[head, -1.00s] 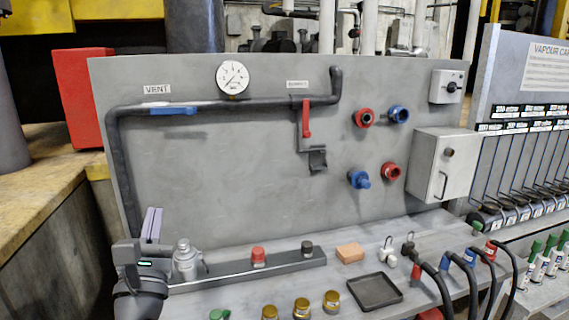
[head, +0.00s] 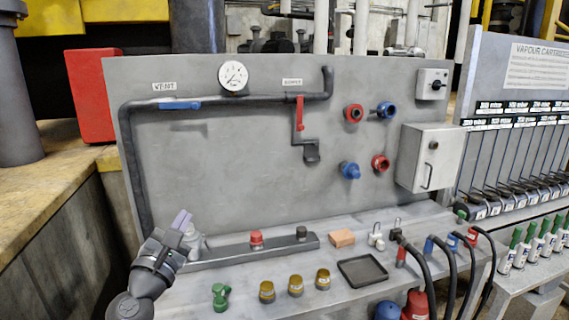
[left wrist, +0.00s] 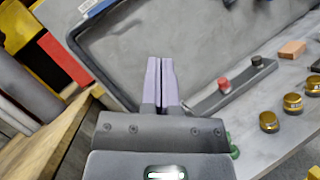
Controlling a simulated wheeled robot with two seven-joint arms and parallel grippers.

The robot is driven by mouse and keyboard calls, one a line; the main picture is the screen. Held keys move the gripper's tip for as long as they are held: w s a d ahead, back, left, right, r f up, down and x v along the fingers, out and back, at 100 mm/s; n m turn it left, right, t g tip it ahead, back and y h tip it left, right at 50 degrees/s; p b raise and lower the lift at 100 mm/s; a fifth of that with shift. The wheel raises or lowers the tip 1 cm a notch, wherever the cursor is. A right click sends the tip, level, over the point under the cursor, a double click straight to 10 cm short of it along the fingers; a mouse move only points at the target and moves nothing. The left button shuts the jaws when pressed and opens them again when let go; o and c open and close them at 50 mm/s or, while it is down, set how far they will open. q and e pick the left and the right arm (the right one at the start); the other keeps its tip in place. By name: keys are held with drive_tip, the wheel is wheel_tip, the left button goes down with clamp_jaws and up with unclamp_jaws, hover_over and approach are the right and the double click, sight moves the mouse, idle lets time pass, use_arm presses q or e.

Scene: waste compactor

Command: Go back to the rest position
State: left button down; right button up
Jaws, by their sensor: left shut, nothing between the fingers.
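My left gripper (head: 181,220) is at the lower left in the head view, in front of the left end of the bench. Its fingers are together and hold nothing; they partly cover a grey metal fitting (head: 196,244) behind them. In the left wrist view the two pale purple fingers (left wrist: 161,82) lie side by side, pointing toward the grey panel. My right gripper is in neither view.
A grey panel (head: 240,160) with pipe, gauge (head: 233,76) and red and blue valves stands behind the bench. On the bench are a dark tray (head: 362,271), a sponge-like block (head: 342,238), brass caps (head: 295,285) and a green fitting (head: 220,296). Black hoses (head: 424,275) hang at right.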

use_arm(q)
drive_tip(key=w+a+f+m+g+y, duration=0.1)
drive_tip(key=a+f+m+g+y, duration=0.25)
drive_tip(key=m, duration=1.15)
drive_tip(key=w+a+f+m+y, duration=0.15)
drive_tip(key=a+f+m, duration=0.35)
drive_tip(key=m, duration=0.9)
drive_tip(key=s+d+f+g+b, duration=0.1)
drive_tip(key=s+d+f+g, duration=0.15)
drive_tip(key=s+f, duration=0.6)
drive_tip(key=s+d+f+g+b, duration=0.1)
drive_tip(key=s+f+g, duration=0.25)
drive_tip(key=f, duration=1.05)
drive_tip(key=s+d+f+g, duration=0.1)
drive_tip(key=s+f+g, duration=0.2)
drive_tip(key=s+f, duration=0.6)
drive_tip(key=s+d+f+g, duration=0.1)
drive_tip(key=s+f, duration=0.4)
drive_tip(key=s, duration=0.5)
drive_tip(key=s+d+f+g+b, duration=0.1)
drive_tip(key=s+f+g, duration=0.3)
drive_tip(key=s, duration=0.7)
drive_tip(key=s+d+f+g+h+b, duration=0.1)
drive_tip(key=s+d+f+g, duration=0.1)
drive_tip(key=s+f, duration=0.6)
drive_tip(key=s+g, duration=0.1)
drive_tip(key=s, duration=0.2)
drive_tip(key=shift+s+d+n, duration=0.25)
drive_tip(key=shift+d+n, duration=0.1)
drive_tip(key=shift+n, duration=0.05)
